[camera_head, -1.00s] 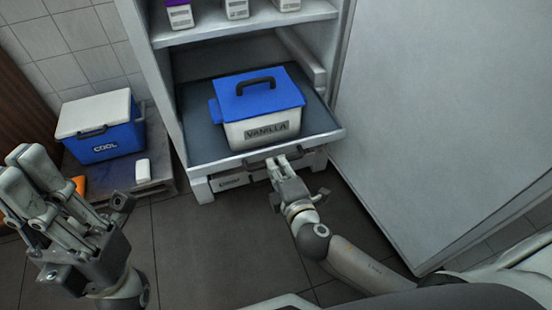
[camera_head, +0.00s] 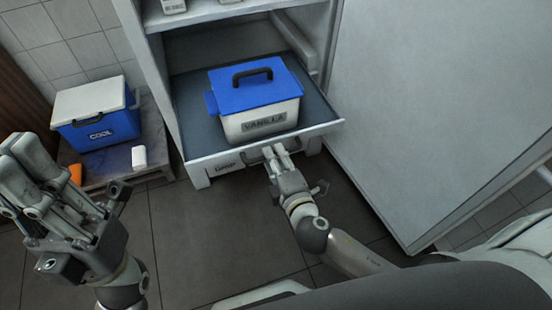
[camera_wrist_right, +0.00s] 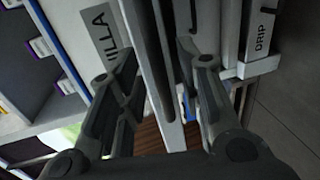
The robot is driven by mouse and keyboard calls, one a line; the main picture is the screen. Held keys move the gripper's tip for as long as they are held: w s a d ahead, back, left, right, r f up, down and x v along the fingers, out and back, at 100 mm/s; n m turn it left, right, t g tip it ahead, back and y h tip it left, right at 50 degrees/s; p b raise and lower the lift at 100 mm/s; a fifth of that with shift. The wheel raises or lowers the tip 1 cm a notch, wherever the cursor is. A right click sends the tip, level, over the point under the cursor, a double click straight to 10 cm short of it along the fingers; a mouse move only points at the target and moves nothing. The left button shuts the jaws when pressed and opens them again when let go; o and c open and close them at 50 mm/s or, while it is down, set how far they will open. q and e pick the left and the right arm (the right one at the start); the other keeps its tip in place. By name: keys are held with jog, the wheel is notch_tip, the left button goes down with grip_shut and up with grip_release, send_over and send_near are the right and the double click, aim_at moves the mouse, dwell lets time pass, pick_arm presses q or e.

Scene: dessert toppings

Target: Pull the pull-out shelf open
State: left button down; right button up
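The pull-out shelf (camera_head: 318,128) sticks out of the white cabinet, partly open. It carries a white tub (camera_head: 275,125) with a blue lid, marked VANILLA. A handle (camera_head: 249,159) runs along the shelf's front edge. My right gripper (camera_head: 276,152) is at this handle, with its two fingers close together on it. In the right wrist view the fingers (camera_wrist_right: 163,62) stand on either side of the shelf's front strip and handle, and the exact contact is partly hidden. My left gripper (camera_head: 30,180) is raised at the left, empty, well away from the shelf.
A blue cooler (camera_head: 98,132) marked COOL stands on a low platform at the left, with a small white item (camera_head: 139,157) and an orange one (camera_head: 75,173). A large open door (camera_head: 430,110) stands at the right.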

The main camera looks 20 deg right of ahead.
jog(key=v, duration=1.2)
jog(key=shift+a, duration=0.1)
dwell(0.6)
